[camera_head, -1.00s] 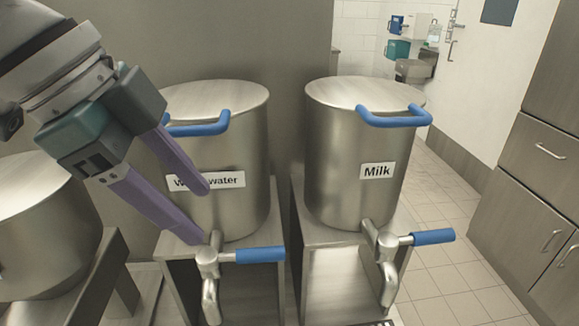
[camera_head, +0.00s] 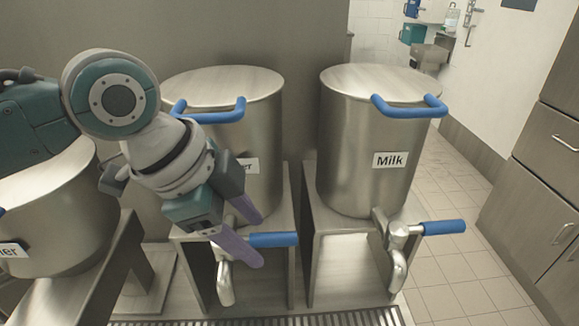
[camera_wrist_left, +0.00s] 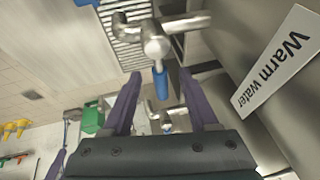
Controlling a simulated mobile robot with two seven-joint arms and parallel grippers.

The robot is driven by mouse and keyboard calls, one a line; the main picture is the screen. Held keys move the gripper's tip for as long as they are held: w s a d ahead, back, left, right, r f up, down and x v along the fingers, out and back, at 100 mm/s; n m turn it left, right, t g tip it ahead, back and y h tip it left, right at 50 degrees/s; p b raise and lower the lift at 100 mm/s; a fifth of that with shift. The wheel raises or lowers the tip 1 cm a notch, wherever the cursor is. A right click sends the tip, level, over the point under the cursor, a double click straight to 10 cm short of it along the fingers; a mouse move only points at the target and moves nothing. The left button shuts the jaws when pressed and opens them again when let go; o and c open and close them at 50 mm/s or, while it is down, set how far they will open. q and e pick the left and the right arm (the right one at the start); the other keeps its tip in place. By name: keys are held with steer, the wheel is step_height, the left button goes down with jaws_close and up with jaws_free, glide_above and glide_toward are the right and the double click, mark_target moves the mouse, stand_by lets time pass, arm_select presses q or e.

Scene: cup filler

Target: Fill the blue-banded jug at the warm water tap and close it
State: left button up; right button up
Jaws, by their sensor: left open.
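The warm water urn (camera_head: 264,128) is a steel pot on a stand; its label is mostly hidden behind my arm in the head view but reads "Warm water" in the wrist view (camera_wrist_left: 275,70). Its tap (camera_head: 225,278) has a blue lever (camera_head: 278,240) pointing right, like the milk tap's lever. My left gripper (camera_head: 262,238) is open at this lever. In the left wrist view the blue lever (camera_wrist_left: 160,84) shows between the two purple fingers; I cannot tell whether they touch it. I cannot make out the blue-banded jug. My right gripper is not in view.
The milk urn (camera_head: 370,150) with its own blue-levered tap (camera_head: 442,228) stands to the right. Another steel pot (camera_head: 60,225) stands at the left. A slotted drip grate (camera_head: 330,318) runs along the front. Cabinets (camera_head: 545,190) line the right, beyond open tiled floor.

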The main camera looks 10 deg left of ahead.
arm_select(q)
steer(key=shift+c, duration=0.2)
jaws_close()
stand_by(0.4)
steer(key=m, duration=0.1)
steer(key=s+m+g+b, duration=0.1)
steer(key=m, duration=0.1)
steer(key=shift+m+h, duration=0.3)
steer(key=shift+h, duration=0.1)
